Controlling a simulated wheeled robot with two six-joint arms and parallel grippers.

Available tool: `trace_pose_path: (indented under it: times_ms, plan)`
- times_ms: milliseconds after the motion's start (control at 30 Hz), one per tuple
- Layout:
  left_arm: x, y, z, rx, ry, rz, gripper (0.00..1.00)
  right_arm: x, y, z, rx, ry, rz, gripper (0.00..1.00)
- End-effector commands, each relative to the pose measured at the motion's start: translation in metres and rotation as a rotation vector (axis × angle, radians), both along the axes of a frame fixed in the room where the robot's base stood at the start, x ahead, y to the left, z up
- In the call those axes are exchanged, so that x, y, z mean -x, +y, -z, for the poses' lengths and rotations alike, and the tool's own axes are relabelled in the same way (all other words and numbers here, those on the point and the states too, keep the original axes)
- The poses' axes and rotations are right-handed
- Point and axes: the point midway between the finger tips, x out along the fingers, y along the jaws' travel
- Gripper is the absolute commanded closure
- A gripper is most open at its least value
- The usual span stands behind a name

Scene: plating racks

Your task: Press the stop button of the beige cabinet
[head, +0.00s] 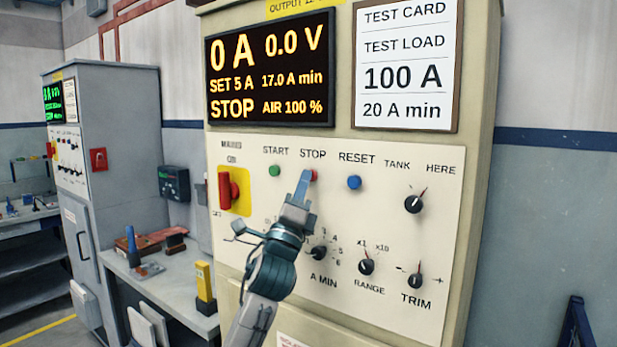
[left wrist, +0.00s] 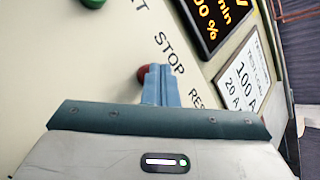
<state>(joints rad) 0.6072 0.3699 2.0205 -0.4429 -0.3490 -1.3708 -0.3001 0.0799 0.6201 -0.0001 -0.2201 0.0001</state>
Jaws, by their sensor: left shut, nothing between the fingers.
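The beige cabinet (head: 475,130) fills the middle of the head view. Its red stop button (head: 313,176) sits under the STOP label, between the green start button (head: 275,171) and the blue reset button (head: 354,182). My left gripper (head: 304,178) is shut and empty, its blue fingertips at the stop button and partly covering it. In the left wrist view the red button (left wrist: 143,74) shows beside the shut fingers (left wrist: 160,84). I cannot tell whether the tips touch it. The display (head: 270,70) reads 0 A, 0.0 V and STOP. My right gripper is not in view.
A red mains switch (head: 229,189) on a yellow plate is left of the buttons. Black knobs (head: 413,204) are to the right and below. A grey bench (head: 175,285) with tools and a grey cabinet (head: 120,120) stand at the left.

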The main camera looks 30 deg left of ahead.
Motion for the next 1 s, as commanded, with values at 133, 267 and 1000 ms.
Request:
trace_pose_path:
  times_ms: [133, 267, 1000]
  plan:
    - [0.001, 0.000, 0.000, 0.000, 0.000, 0.000, 1.00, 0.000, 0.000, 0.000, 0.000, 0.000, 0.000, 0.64]
    - [0.005, 0.001, 0.000, -0.002, 0.000, 0.000, 1.00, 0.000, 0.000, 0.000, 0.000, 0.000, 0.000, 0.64]
    - [0.031, 0.003, 0.001, -0.003, 0.000, -0.001, 1.00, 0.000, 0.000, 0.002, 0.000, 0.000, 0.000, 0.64]
